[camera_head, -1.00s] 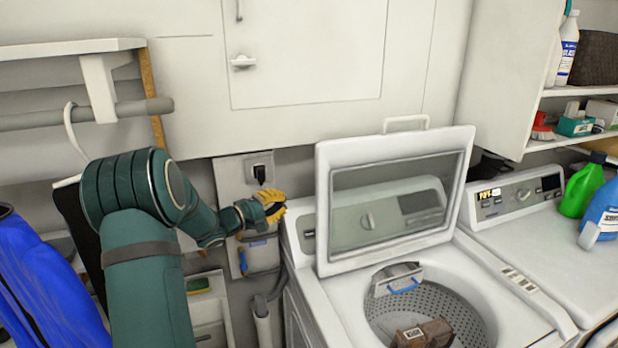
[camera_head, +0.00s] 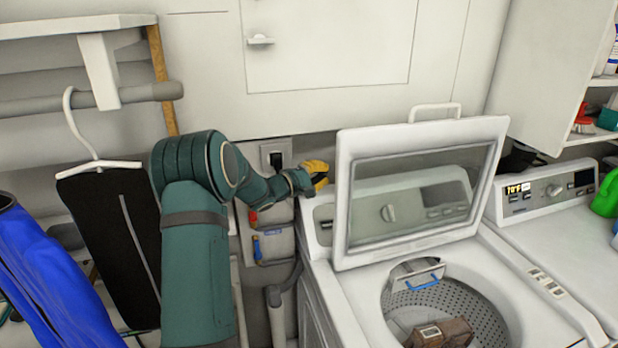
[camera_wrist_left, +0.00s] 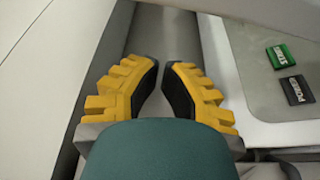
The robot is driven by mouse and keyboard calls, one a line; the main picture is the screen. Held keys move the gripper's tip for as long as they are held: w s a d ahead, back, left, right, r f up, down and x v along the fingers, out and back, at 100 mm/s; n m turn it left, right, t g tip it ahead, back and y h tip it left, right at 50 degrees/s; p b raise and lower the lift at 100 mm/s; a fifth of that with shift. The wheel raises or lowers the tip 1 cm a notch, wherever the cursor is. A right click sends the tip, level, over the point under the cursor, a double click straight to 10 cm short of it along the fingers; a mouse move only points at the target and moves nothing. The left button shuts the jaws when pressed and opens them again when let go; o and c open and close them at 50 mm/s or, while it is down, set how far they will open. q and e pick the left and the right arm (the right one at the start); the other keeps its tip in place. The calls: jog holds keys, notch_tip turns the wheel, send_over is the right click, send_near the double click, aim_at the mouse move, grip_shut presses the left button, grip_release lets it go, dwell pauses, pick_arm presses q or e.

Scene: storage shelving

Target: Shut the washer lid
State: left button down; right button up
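The washer lid (camera_head: 425,137) is a white frame with a see-through window. It stands open, nearly upright, at the back of the white washer (camera_head: 350,300). The drum below is uncovered. My left gripper (camera_head: 320,176) has yellow fingers and is just left of the lid, level with its upper part, with a small gap between them. In the left wrist view my left gripper (camera_wrist_left: 162,65) holds nothing, and its black pads lean towards each other with a gap between. My right gripper is in no view.
A brown object (camera_head: 440,333) and a blue-handled part (camera_head: 422,280) are in the drum opening. A second white machine (camera_head: 555,230) stands at right. A wall cabinet (camera_head: 330,45) is above. A black garment (camera_head: 110,240) hangs at left, beside blue cloth (camera_head: 45,280).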

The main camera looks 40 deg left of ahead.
pick_arm(q)
jog(key=shift+s+d+r, duration=0.1)
jog(key=shift+s+d, duration=0.05)
jog(key=shift+d, duration=0.8)
jog(key=shift+s+d, duration=0.1)
jog(key=shift+d, duration=0.8)
jog(key=shift+s+d, duration=0.1)
